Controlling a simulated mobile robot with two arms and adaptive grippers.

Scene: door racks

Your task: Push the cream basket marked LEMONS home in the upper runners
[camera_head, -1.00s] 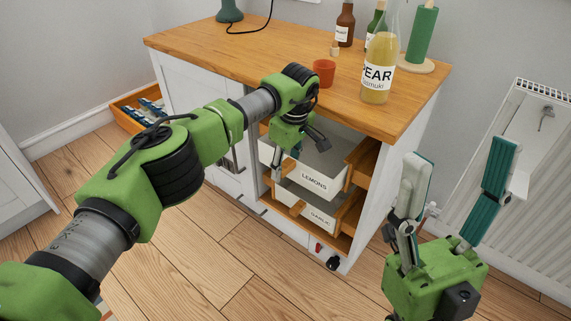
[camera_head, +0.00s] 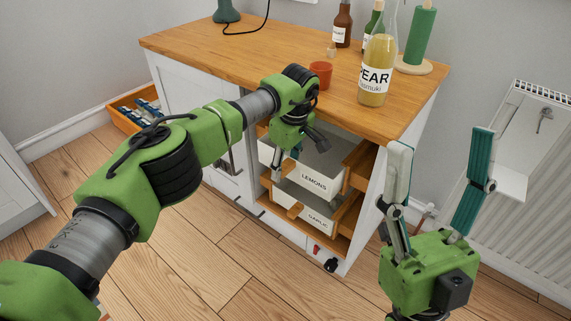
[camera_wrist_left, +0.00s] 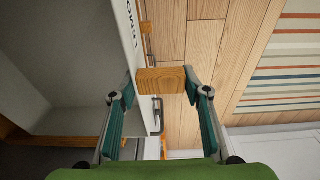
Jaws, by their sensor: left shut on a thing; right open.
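The cream basket marked LEMONS (camera_head: 314,183) sits in the upper wooden runners (camera_head: 360,166) of the cabinet, with its front standing out from the opening. In the left wrist view, my left gripper (camera_wrist_left: 161,88) is shut on the wooden handle (camera_wrist_left: 162,80) at the basket's front wall. One finger is on the inner side and one on the outer side. In the head view, my left gripper (camera_head: 294,154) hangs over the basket's front and hides part of its rim. My right gripper (camera_head: 441,147) is open and empty, to the right of the cabinet.
A cream basket marked GARLIC (camera_head: 318,219) sits below. The wooden worktop (camera_head: 240,58) above carries a PEAR bottle (camera_head: 376,76), an orange cup (camera_head: 320,72) and other bottles. A radiator (camera_head: 525,200) is at the right.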

